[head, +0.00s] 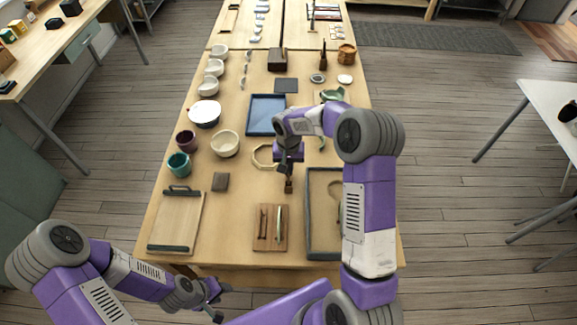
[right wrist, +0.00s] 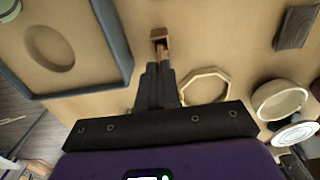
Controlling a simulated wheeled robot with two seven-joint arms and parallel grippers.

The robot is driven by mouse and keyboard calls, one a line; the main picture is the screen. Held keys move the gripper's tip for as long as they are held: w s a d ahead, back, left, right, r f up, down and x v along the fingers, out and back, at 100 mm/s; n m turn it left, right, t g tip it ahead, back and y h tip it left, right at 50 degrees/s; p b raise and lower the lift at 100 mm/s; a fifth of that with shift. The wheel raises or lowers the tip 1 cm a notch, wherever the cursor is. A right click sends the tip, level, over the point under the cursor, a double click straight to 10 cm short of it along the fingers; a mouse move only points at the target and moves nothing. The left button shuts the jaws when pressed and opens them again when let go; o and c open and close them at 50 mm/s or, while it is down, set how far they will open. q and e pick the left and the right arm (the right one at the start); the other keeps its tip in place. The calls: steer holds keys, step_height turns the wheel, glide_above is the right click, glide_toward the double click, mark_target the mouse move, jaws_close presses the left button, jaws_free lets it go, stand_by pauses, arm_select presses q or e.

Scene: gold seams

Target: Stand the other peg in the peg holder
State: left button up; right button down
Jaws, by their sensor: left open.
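My right gripper (head: 287,175) is low over the table, its fingers close together. In the right wrist view, its fingertips (right wrist: 158,66) are closed on a small reddish-brown peg (right wrist: 163,52). A small brown wooden block (right wrist: 158,34), which looks like the peg holder, is just beyond the fingertips. In the head view the brown piece below the gripper (head: 289,187) is too small to separate peg from holder. Whether the peg is inside or above the holder I cannot tell. My left gripper (head: 216,298) is open and empty, off the table's front edge.
A wooden board (head: 259,241) with two slim pieces lies nearer me. A dark-framed tray (head: 311,245) is to its right, partly behind my right arm. An octagonal ring (head: 262,156) and a cream bowl (head: 225,144) are left of the right gripper.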

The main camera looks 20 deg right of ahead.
steer(key=shift+f+b, duration=1.45)
steer(key=shift+f, duration=0.45)
stand_by(1.1)
steer(key=c, duration=1.8)
jaws_free()
steer(key=o, duration=0.5)
steer(key=shift+o, duration=0.6)
steer(key=o, duration=0.4)
steer(key=shift+r, duration=0.2)
steer(key=shift+r+p, duration=2)
steer(key=shift+r, duration=0.85)
